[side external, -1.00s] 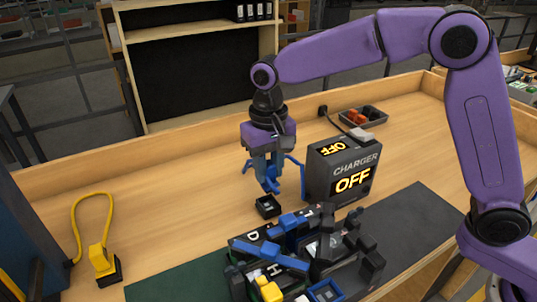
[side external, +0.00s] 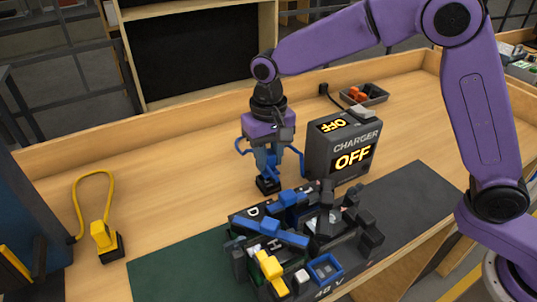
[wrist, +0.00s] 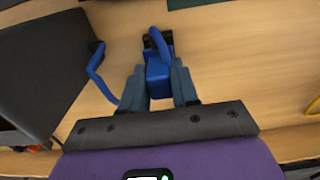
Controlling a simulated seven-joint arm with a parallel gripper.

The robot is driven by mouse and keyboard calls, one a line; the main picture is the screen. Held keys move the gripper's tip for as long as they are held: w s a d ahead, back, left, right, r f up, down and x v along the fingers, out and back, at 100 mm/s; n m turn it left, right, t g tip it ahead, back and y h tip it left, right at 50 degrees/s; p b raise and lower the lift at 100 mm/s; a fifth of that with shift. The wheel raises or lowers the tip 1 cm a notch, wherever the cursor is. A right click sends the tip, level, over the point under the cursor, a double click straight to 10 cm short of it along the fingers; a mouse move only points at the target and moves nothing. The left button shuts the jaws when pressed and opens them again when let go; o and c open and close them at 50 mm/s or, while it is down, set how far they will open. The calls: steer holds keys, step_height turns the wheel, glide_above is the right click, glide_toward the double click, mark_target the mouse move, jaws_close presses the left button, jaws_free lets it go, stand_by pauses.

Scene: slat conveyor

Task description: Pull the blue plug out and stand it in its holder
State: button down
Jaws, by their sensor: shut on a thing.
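My gripper (side external: 267,172) is shut on the blue plug, upright over the small black holder (side external: 268,187) on the wooden bench. In the wrist view the blue plug (wrist: 158,78) sits between my two fingers (wrist: 159,88), its blue cord looping out at the left. The plug's lower end meets the holder in the side view; whether it is fully seated I cannot tell. The black charger (side external: 342,146) beside it reads OFF on both displays.
A battery block (side external: 262,225) with blue levers and a yellow plug stands in front, close to the holder. Another yellow plug (side external: 104,236) with a looped cord stands in a black holder at the left. A dark tray (side external: 364,94) lies behind the charger. Bare bench lies left of the holder.

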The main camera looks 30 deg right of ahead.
steer(key=shift+f, duration=1.05)
steer(key=c, duration=0.8)
jaws_free()
step_height(320, 180, up, 17)
steer(key=shift+r, duration=0.15)
steer(key=s+d+f+n, duration=0.4)
steer(key=s+d, duration=0.3)
steer(key=s, duration=0.2)
steer(key=s+d+f+n, duration=0.4)
steer(key=s+d, duration=0.4)
steer(key=s, duration=0.2)
steer(key=s+d+f+n, duration=0.4)
steer(key=s+d, duration=0.4)
steer(key=s, duration=0.2)
steer(key=shift+d+f+n, duration=0.1)
steer(key=shift+f+n, duration=0.2)
